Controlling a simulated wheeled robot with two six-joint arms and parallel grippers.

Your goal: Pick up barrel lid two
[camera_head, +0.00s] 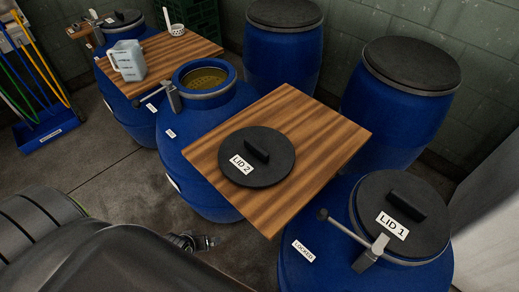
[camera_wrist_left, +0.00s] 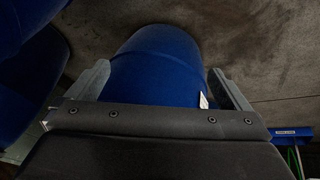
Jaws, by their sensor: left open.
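Barrel lid two (camera_head: 257,156) is a round black disc with a raised bar handle and a white "LID 2" label. It lies flat on a wooden board (camera_head: 320,135) between two blue barrels. My left gripper (camera_wrist_left: 158,75) is open and empty in the left wrist view, with a blue barrel (camera_wrist_left: 160,50) beyond its fingers. In the head view, only a small part of my left gripper (camera_head: 195,242) shows past my dark arm, low and to the left of the lid. Lid two is not visible in the wrist view. My right gripper is not in view.
An open barrel (camera_head: 206,78) with a clamp ring stands left of the board. Lid 1 (camera_head: 403,212) closes a barrel marked "LOCKED" at right. Two closed barrels (camera_head: 283,45) (camera_head: 400,95) stand behind. A jug (camera_head: 128,60) sits on another board.

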